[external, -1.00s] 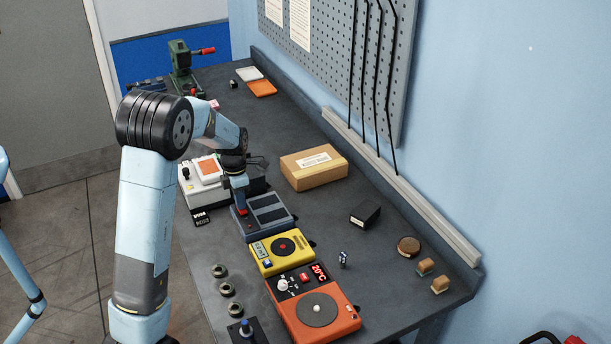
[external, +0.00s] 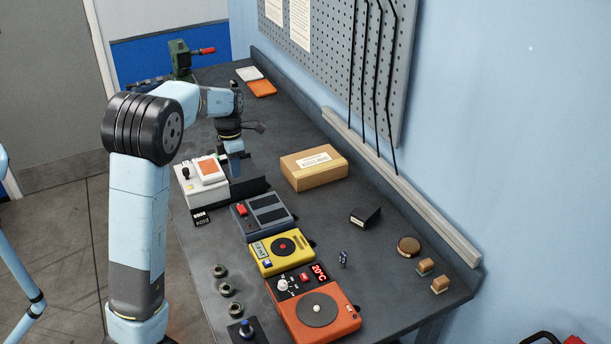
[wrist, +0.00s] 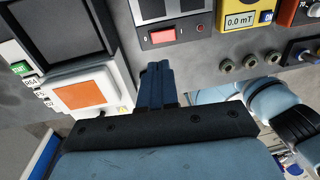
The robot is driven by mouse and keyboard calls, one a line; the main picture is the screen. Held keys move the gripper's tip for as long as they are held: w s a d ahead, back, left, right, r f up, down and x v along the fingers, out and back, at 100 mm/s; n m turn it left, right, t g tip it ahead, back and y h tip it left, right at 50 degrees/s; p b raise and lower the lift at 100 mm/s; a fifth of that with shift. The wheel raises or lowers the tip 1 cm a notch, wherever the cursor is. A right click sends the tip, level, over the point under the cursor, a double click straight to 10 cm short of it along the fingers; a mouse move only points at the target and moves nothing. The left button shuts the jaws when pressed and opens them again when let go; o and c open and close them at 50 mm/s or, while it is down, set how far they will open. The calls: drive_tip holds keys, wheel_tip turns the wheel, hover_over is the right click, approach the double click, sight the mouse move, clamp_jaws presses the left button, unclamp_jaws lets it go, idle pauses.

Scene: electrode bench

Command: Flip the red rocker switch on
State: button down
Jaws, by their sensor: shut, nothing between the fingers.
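The red rocker switch (external: 241,209) sits at the near left end of a blue-grey box (external: 272,226) with dark slatted panels. In the wrist view the switch (wrist: 162,36) is bright red with a small light mark; I cannot tell which way it is rocked. My gripper (external: 237,174) is shut and empty, pointing down above the bench beyond the box, near the white device. In the wrist view its closed blue fingers (wrist: 156,70) are apart from the switch, with the switch above them in the picture.
A white device with an orange panel (external: 209,167) stands left of my gripper. A yellow meter (external: 280,262) and an orange hotplate (external: 338,318) stand nearer along the bench. A cardboard box (external: 300,174) lies to the right. Several round knobs (external: 228,289) line the left edge.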

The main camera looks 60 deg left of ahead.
sight(243, 210)
drive_tip(key=shift+a+r, duration=0.2)
drive_tip(key=shift+r, duration=1.15)
drive_tip(key=shift+d, duration=0.7)
drive_tip(key=f, duration=0.4)
drive_tip(key=d+f, duration=0.1)
drive_tip(key=f, duration=0.4)
drive_tip(key=d+f, duration=0.1)
drive_tip(key=f, duration=0.3)
drive_tip(key=shift+f, duration=0.35)
